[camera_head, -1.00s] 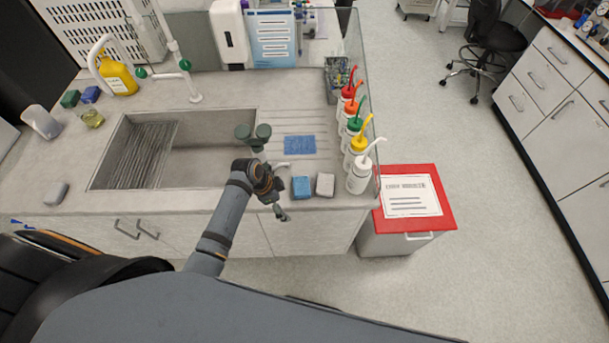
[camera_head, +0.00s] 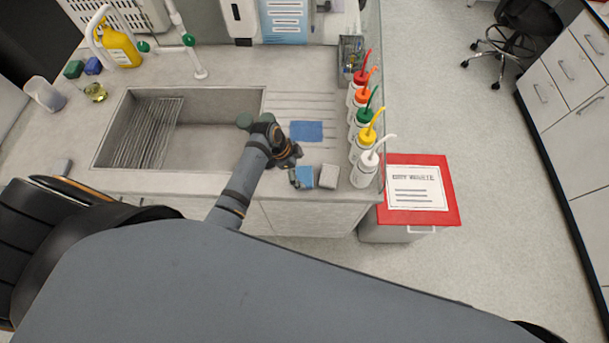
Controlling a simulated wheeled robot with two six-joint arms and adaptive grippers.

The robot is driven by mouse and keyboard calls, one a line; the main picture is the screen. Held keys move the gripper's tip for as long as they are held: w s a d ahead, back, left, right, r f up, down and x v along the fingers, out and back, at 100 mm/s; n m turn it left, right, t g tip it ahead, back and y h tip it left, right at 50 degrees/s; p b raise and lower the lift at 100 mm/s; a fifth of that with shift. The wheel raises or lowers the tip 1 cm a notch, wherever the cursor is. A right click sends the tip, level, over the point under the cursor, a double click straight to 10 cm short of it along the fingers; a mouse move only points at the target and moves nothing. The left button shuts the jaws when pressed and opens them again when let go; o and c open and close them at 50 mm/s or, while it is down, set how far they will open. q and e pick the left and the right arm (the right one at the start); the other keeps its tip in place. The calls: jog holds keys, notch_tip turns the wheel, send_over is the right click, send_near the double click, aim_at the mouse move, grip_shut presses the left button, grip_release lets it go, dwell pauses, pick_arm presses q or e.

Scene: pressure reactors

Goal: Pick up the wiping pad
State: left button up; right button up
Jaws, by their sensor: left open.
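Several pad-like things lie on the grey counter right of the sink, and I cannot tell which one is the wiping pad. A flat blue cloth-like pad (camera_head: 307,131) lies on the ribbed drainboard. A small blue block (camera_head: 305,174) and a grey block (camera_head: 328,177) sit side by side at the counter's front edge. My left gripper (camera_head: 295,179) is open and points at the left side of the blue block, very close to it. Whether the fingers touch it is too small to tell. My right gripper is not in view.
Wash bottles (camera_head: 364,166) with coloured caps stand in a row right of the blocks, beside a clear panel. The sink (camera_head: 205,142) opens to the left. A red-topped dry waste bin (camera_head: 448,205) stands on the floor to the right.

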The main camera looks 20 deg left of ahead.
aim_at(306, 175)
pick_arm(q)
jog(key=x, duration=0.2)
jog(key=shift+w+d+f+p, duration=0.1)
jog(key=shift+d+f+p, duration=0.1)
jog(key=shift+f+p, duration=0.15)
jog(key=shift+d+f, duration=0.1)
jog(key=shift+f, duration=0.35)
jog(key=shift+c, duration=0.3)
jog(key=c, duration=0.7)
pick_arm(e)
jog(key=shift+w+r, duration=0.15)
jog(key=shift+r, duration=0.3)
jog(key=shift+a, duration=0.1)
